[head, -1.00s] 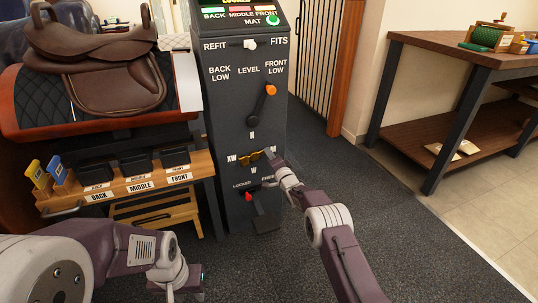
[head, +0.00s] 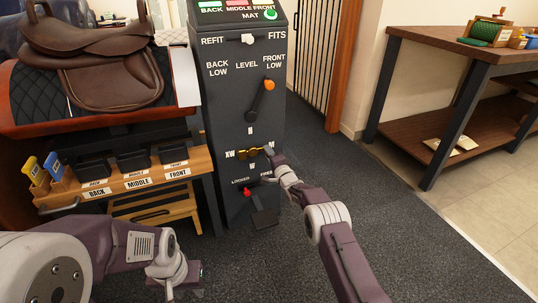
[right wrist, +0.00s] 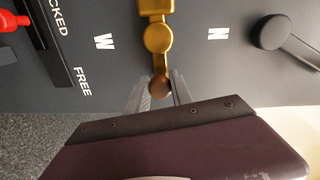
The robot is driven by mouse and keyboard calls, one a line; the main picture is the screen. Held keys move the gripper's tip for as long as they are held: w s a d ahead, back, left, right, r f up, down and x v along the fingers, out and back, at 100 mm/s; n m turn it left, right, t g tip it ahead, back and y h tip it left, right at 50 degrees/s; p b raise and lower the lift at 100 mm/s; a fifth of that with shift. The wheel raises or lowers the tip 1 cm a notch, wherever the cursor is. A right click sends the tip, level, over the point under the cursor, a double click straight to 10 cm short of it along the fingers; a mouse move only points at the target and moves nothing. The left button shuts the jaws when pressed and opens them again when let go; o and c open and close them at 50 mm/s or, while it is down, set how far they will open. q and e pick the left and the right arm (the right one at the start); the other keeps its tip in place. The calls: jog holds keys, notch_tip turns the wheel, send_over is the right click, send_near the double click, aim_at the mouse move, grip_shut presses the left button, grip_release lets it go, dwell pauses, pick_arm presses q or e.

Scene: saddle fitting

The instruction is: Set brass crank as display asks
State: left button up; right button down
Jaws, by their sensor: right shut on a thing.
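The brass crank (head: 250,152) is on the front of the dark cabinet (head: 220,120), with its arm pointing right in the head view. In the right wrist view the brass crank (right wrist: 156,36) ends in a brown knob (right wrist: 160,86), with W and N printed on either side. My right gripper (head: 268,152) is shut on this knob, its fingers (right wrist: 160,92) on both sides. XW is left of the crank. The display (head: 238,4) is cut off at the top; green and pink fields show above BACK, MIDDLE, FRONT. My left gripper (head: 185,282) hangs low, away from the cabinet; its fingers are unclear.
A red lever (head: 247,192) sits near LOCKED, below the crank. An orange-knobbed lever (head: 267,86) points toward FRONT LOW. A white knob (head: 248,39) stands between REFIT and FITS. A saddle (head: 105,60) and labelled wooden tray (head: 190,172) are left; a workbench (head: 430,42) is right.

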jog(key=c, duration=1.1)
grip_release()
jog(key=shift+c, duration=0.2)
jog(key=shift+s+d+r+p, duration=0.1)
jog(key=shift+s+p, duration=0.1)
jog(key=shift+p, duration=0.2)
jog(key=b+v, duration=0.5)
jog(key=v, duration=0.3)
jog(key=shift+s+b, duration=0.3)
jog(key=shift+b, duration=0.1)
jog(key=shift+d, duration=0.1)
